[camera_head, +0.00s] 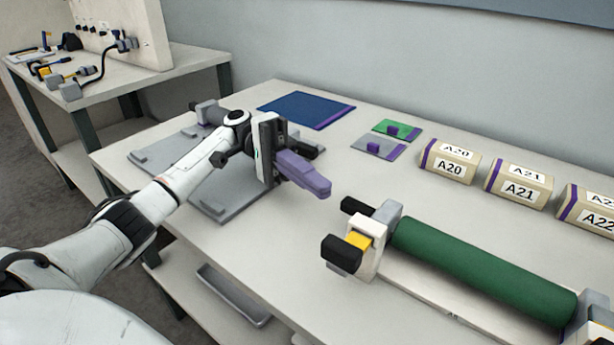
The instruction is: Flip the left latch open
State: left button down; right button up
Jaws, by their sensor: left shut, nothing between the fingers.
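The left latch (359,239) is a yellow piece on the white left bracket (366,262) of a roller stand, with a black block (342,254) at its front left. A green roll (480,268) runs from this bracket toward the lower right. My left gripper (320,188) has purple fingers, shut and empty, above the table up and left of the bracket, apart from it. Whether the latch is open or closed is hard to tell. The right bracket (597,325) is cut off by the picture edge. My right gripper is not in view.
A grey tray (222,205) lies under my left arm. A blue mat (305,108), a green plate (398,129) and a grey plate (378,147) lie behind. Labelled blocks A20 (449,163), A21 (518,186) and A22 (588,208) line the back right. Table between gripper and bracket is clear.

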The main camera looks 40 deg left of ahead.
pick_arm(q)
jog(key=shift+v, duration=1.25)
